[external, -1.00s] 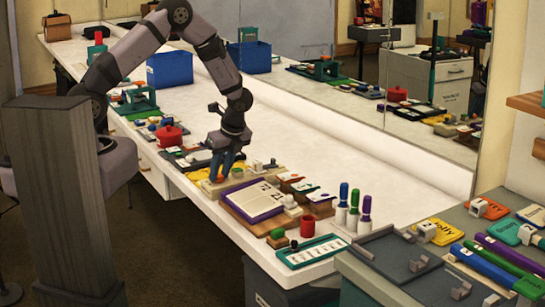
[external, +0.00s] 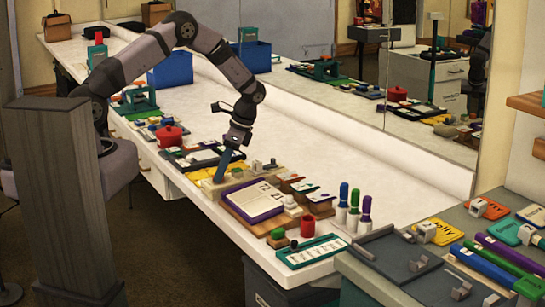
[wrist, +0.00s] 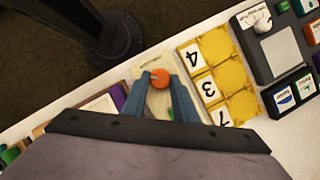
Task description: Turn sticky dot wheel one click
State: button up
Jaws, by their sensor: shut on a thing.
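A small round orange wheel (wrist: 159,79) with a pale mark at its left edge sits on a beige base (wrist: 148,66) in the wrist view. I take it to be the sticky dot wheel. My gripper (wrist: 159,87) has one blue-grey finger on each side of it and is shut on it. In the external view my gripper (external: 219,179) reaches down at a slant to the beige base (external: 206,189) near the table's front edge. The wheel is hidden there behind the fingers.
A yellow tray (wrist: 240,105) with number cards lies close beside the base. In the external view, a purple-edged board (external: 252,201), a red cup (external: 308,226) and several markers stand to the right.

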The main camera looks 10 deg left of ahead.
jog(key=n, duration=0.1)
jog(key=n+g, duration=0.1)
jog(key=n, duration=0.2)
jog(key=shift+w+a+n+g+h+b, duration=0.1)
jog(key=shift+w+n+g+h+b, duration=0.2)
jog(key=shift+h+b, duration=0.1)
jog(key=shift+w+a+r+n+g+h, duration=0.1)
jog(key=shift+n+g+h, duration=0.15)
jog(key=shift+n, duration=0.75)
jog(key=shift+n+g+h, duration=0.25)
jog(key=shift+n, duration=0.75)
jog(key=o, duration=1.1)
jog(key=shift+c, duration=0.2)
jog(key=shift+b, duration=0.3)
jog(key=b+v, duration=0.2)
jog(key=v, duration=0.5)
jog(key=shift+r, duration=0.15)
